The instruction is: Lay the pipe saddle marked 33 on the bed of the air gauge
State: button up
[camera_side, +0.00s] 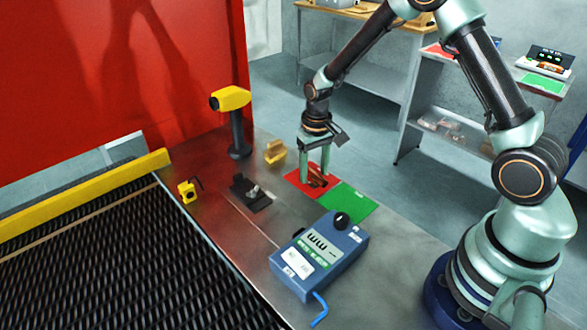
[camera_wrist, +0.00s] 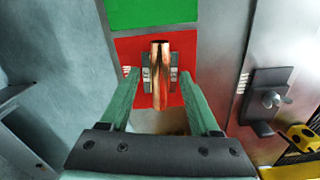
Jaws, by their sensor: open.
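A copper-coloured pipe saddle (camera_wrist: 160,78) with pale printed labels on its flanges lies on a red mat (camera_wrist: 125,48). The labels are too small to read, so I cannot confirm the 33. In the side view the saddle (camera_side: 317,182) is partly hidden by my gripper. My gripper (camera_side: 315,180) points down over the red mat with its fingers apart. In the wrist view my gripper (camera_wrist: 157,76) has one finger on each side of the saddle, with gaps showing. A blue box with a display, apparently the air gauge (camera_side: 330,258), stands nearer the camera; I cannot make out its bed clearly.
A green mat (camera_side: 350,202) adjoins the red one. A black clamp fixture (camera_side: 250,194), a small yellow block (camera_side: 187,191), a tan-and-yellow block (camera_side: 275,152) and a yellow-headed upright tool (camera_side: 235,120) stand around. The mesh belt (camera_side: 120,260) runs along the left.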

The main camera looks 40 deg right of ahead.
jog(key=shift+f, duration=0.25)
dwell(0.3)
grip_shut()
jog(key=shift+r, duration=0.15)
